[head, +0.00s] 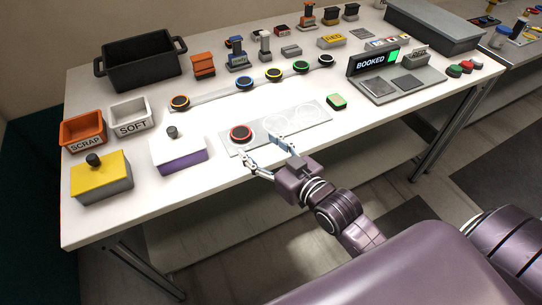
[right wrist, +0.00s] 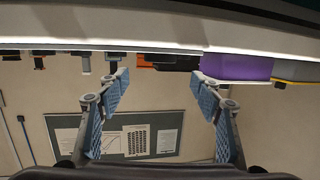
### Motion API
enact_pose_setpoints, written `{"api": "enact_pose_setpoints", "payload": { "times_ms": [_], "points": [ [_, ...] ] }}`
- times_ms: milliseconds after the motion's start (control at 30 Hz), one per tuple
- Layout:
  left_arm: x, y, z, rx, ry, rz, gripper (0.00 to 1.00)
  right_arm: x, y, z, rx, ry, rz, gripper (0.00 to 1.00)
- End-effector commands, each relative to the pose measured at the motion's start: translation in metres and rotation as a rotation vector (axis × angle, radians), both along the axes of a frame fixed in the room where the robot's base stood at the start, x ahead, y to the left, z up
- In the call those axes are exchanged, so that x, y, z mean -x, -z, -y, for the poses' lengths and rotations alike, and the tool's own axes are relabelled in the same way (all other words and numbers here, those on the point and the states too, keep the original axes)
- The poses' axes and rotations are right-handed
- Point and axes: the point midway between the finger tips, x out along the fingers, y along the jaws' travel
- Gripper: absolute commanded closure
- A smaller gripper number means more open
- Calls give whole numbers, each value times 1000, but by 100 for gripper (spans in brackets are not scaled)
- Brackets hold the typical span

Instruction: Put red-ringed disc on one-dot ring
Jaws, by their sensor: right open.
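The red-ringed disc (head: 240,133) has a dark centre and sits at the left end of a flat grey plate (head: 317,121). Pale ring outlines (head: 275,123) show on the plate to its right; their dot marks are too small to read, and anything under the disc is hidden. My right gripper (head: 262,153) is open and empty at the plate's front edge. One finger is just in front of the disc, the other further right; contact cannot be told. The right wrist view shows both spread fingers (right wrist: 162,90) with nothing between them, and no disc. My left gripper is not in view.
Left of the plate stand a white-and-purple box (head: 178,155) and a yellow box (head: 100,178) with black knob. A strip with several ringed discs (head: 241,84) lies behind. The table's front edge is near my gripper.

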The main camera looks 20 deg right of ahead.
Motion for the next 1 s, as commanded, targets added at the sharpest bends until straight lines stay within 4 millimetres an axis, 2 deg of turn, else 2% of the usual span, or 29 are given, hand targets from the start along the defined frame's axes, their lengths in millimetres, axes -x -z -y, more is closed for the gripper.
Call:
{"api": "enact_pose_setpoints", "payload": {
  "times_ms": [100,333,1000],
  "points": [
    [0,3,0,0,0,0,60,19,-3,4,1,-1,-2,40],
    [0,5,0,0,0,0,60,40,-8,9,0,-1,-1,40],
    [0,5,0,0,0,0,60,44,-9,9,0,-1,0,40]
  ]
}}
